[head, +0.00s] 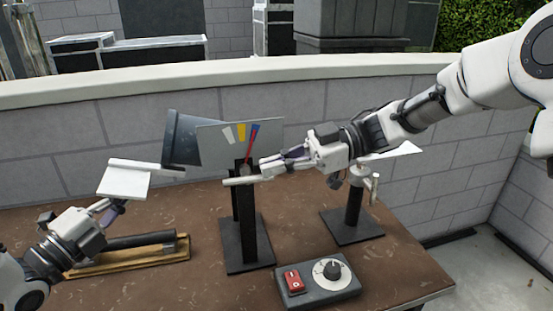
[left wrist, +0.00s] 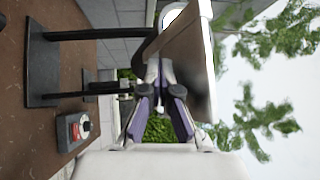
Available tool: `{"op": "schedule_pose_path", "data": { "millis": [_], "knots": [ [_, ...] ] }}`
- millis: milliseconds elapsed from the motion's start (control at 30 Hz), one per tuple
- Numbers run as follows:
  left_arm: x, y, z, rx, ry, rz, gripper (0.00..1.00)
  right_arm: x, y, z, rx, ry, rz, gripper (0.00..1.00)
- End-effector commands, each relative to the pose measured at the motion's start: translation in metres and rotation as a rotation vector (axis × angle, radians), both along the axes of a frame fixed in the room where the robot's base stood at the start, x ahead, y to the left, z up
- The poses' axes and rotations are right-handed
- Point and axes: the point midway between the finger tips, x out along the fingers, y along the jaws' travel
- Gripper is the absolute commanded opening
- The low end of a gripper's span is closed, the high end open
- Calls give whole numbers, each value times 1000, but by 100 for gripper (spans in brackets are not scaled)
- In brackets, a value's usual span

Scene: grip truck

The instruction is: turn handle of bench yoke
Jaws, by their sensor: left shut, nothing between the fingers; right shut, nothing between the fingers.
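A stand with a dark post and square base (head: 248,252) holds a grey gauge plate with white, yellow, blue and red marks (head: 240,130). A pale horizontal bar (head: 240,181) sits at the front of this stand; I cannot tell whether it is the yoke handle. My right gripper (head: 264,166) is shut and empty with its tips close to the bar and gauge; contact is unclear. My left gripper (head: 120,203) is shut and empty, left of the stand by a white plate (head: 124,180). Its closed fingers also show in the left wrist view (left wrist: 160,84).
A second post with a metal fitting (head: 354,205) stands right of the gauge, partly behind my right arm. A control box (head: 318,285) with red switch and knob sits in front. A dark rod on a wooden base (head: 140,250) lies left. A grey wall (head: 70,150) closes the back.

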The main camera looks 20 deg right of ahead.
Motion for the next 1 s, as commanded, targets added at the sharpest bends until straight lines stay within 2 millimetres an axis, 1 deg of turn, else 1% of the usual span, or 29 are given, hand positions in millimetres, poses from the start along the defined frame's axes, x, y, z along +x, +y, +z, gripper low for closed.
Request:
{"op": "schedule_pose_path", "data": {
  "millis": [267,1000],
  "knots": [
    [0,0,0,-1,-1,0,0,0,0,-1,11,2,1,0],
    [0,0,0,-1,-1,0,0,0,-3,-7,135,3,2,0]
  ]
}}
